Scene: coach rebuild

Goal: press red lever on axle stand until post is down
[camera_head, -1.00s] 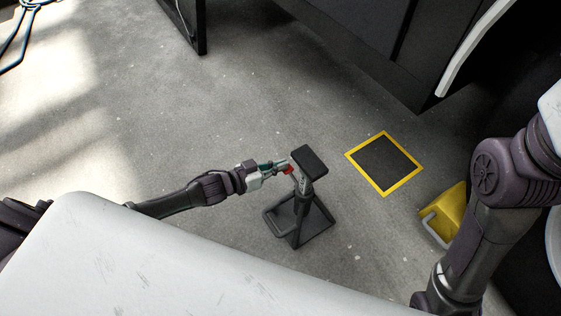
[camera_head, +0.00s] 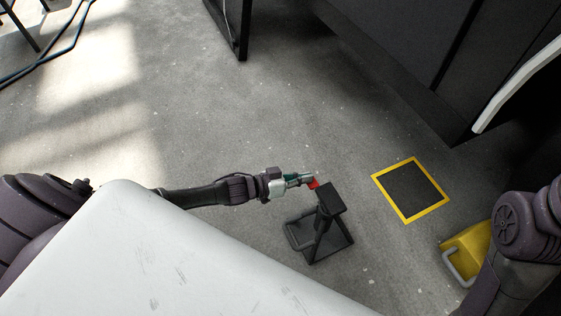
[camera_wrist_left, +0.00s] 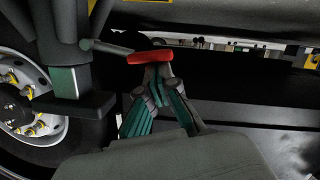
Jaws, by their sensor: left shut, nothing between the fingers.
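The dark axle stand (camera_head: 319,246) stands on the floor in the head view, its flat top pad (camera_head: 332,197) low over the base. Its red lever (camera_head: 313,184) sticks out to the left beside the pad. In the left wrist view the red lever (camera_wrist_left: 150,57) lies across the fingertips, on a grey rod from the dark upright at left. My left gripper (camera_head: 307,181) is shut and empty, its tips at the lever; the wrist view also shows it (camera_wrist_left: 158,74). They seem to touch it. My right arm shows at the right; its gripper is out of view.
A yellow-framed dark square (camera_head: 411,190) lies on the floor right of the stand. A yellow object with a grey handle (camera_head: 466,252) is further right. The dark coach side (camera_head: 420,60) is behind. A wheel (camera_wrist_left: 22,105) shows in the wrist view.

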